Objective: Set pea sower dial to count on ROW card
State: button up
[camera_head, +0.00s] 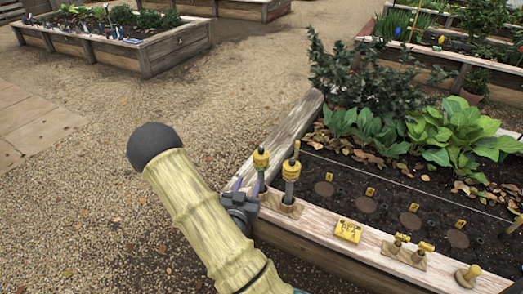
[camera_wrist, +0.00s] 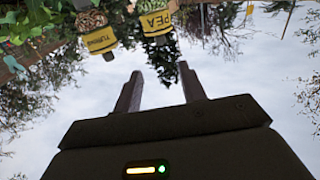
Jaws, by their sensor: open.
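Two sowers with yellow heads stand on the near wooden ledge of the planted bed, a left one (camera_head: 261,160) and a right one (camera_head: 291,172). The wrist view shows a yellow PEA label (camera_wrist: 156,22) and, left of it, a yellow TURNIP label (camera_wrist: 100,40). I cannot tell in the head view which sower is which. A yellow card (camera_head: 348,231) lies on the ledge to their right; its lettering is too small to read. My gripper (camera_head: 247,186) is open and empty beside the left sower. Its fingers (camera_wrist: 160,82) point toward the labelled sowers. No dial reading is legible.
Small yellow-topped pegs (camera_head: 398,243) and a round wooden knob (camera_head: 468,276) stand farther right on the ledge. Leafy plants (camera_head: 455,132) and dark soil fill the bed. Open gravel (camera_head: 110,210) lies to the left; another raised bed (camera_head: 140,50) stands behind.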

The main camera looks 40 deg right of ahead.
aim_at(260, 152)
jog(key=b+x, duration=0.5)
jog(key=x, duration=1.2)
jog(key=shift+w+d+b, duration=0.15)
jog(key=shift+w+b, duration=0.05)
jog(key=shift+b, duration=0.2)
grip_shut()
